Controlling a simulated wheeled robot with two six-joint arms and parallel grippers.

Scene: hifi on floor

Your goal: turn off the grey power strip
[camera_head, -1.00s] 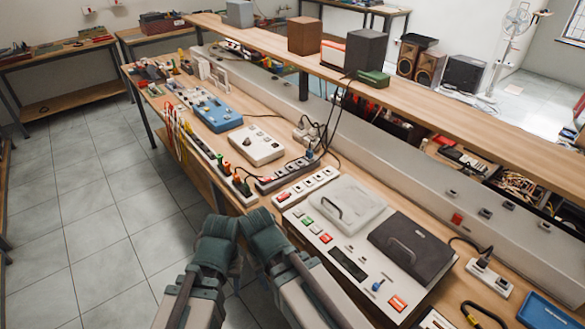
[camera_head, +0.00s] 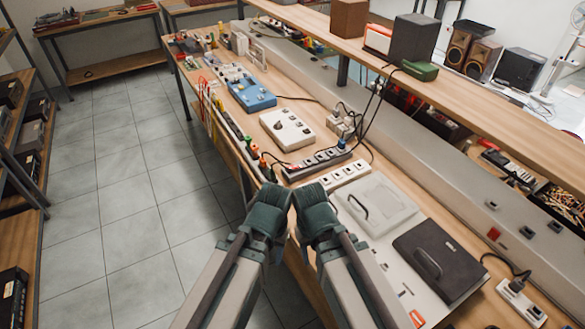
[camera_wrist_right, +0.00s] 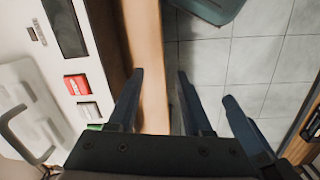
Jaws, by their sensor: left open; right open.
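The grey power strip (camera_head: 317,163) lies on the workbench, a dark grey bar with several sockets and a small red part at its left end. My left gripper (camera_head: 274,192) and right gripper (camera_head: 311,190) are side by side just in front of the strip, at the bench's front edge. Their jaws are hard to make out in the head view. In the right wrist view, the right gripper's dark fingers are apart with nothing between them, over the bench edge and floor.
A white power strip (camera_head: 346,174) lies just beyond my right gripper. A large device panel with a light lid (camera_head: 376,203) and a dark lid (camera_head: 440,259) is to the right. A white box (camera_head: 287,130) and blue box (camera_head: 252,95) stand farther back. The tiled floor (camera_head: 130,220) is clear.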

